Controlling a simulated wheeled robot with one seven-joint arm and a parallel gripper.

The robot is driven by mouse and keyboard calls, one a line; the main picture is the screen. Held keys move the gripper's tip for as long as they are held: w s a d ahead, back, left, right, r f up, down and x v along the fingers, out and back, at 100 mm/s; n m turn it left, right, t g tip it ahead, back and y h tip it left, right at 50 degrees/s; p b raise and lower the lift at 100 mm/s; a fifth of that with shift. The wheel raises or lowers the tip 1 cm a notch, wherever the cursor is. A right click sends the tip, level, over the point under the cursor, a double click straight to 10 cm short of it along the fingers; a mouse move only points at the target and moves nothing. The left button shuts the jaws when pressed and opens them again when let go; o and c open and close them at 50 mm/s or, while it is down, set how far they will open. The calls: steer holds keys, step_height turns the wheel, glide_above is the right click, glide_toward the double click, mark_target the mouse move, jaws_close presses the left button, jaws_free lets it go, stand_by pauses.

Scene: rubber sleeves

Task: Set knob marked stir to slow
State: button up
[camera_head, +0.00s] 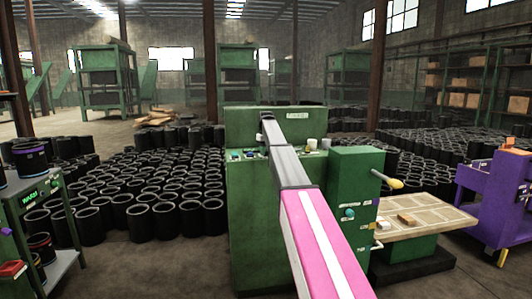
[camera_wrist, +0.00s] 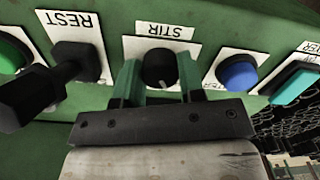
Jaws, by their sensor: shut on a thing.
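The black round stir knob (camera_wrist: 159,66) sits on a white plate (camera_wrist: 186,48) marked STIR, which shows upside down in the wrist view. A small pale mark shows on the knob's near part. My gripper (camera_wrist: 160,80) has its two green fingers on either side of this knob and is shut on it. No slow marking is readable; part of the plate is hidden behind the fingers. In the head view the knob cannot be made out; my arm covers the middle of the green machine's panel (camera_head: 248,154).
In the wrist view a black handle (camera_wrist: 70,68) at a plate marked REST is left of my gripper. A blue button (camera_wrist: 237,75) and a teal switch (camera_wrist: 298,84) are to the right, a green button (camera_wrist: 10,54) far left. A green cabinet (camera_head: 352,205) stands right of the machine.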

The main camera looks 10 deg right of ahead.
steer(key=o, duration=0.9)
steer(key=shift+r, duration=0.1)
step_height(320, 180, up, 11)
steer(key=shift+f, duration=0.15)
